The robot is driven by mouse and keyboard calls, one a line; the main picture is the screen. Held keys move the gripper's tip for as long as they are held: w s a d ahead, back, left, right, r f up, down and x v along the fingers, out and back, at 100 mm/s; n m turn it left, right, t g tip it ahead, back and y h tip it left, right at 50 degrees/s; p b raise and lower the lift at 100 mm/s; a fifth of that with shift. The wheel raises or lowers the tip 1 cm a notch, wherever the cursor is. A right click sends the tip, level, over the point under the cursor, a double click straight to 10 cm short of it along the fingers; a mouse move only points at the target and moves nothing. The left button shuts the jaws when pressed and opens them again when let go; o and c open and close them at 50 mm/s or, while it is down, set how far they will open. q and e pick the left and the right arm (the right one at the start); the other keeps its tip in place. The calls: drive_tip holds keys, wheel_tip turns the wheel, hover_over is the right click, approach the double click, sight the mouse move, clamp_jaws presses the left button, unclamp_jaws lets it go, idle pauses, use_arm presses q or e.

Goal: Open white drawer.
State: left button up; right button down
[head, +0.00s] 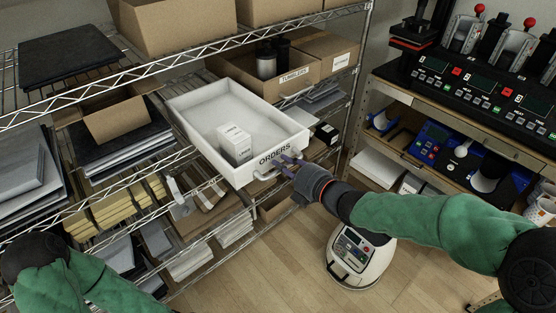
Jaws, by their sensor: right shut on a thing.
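The white drawer (216,97) is an open-topped bin marked ORDERS on its front, on the middle level of the wire shelving. Its front end juts out past the shelf edge. Small white labelled boxes (235,143) are inside it. My right gripper (284,166) is at the drawer's front, shut on its handle (265,174); the fingers partly hide the handle. My left arm shows at the lower left, but its gripper is not in view.
A cardboard box marked TUMBLERS (296,82) stands right of the drawer. Slate-like dark slabs (122,139) are at the left. Yellow stacks (115,205) and papers fill lower shelves. A bench with heat presses (480,85) is at the right. Wooden floor (265,255) is open below.

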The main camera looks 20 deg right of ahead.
drive_tip(key=shift+s, duration=0.2)
drive_tip(key=c, duration=1.1)
unclamp_jaws()
drive_tip(key=shift+d, duration=0.1)
drive_tip(key=v, duration=1.2)
drive_tip(key=shift+f, duration=0.1)
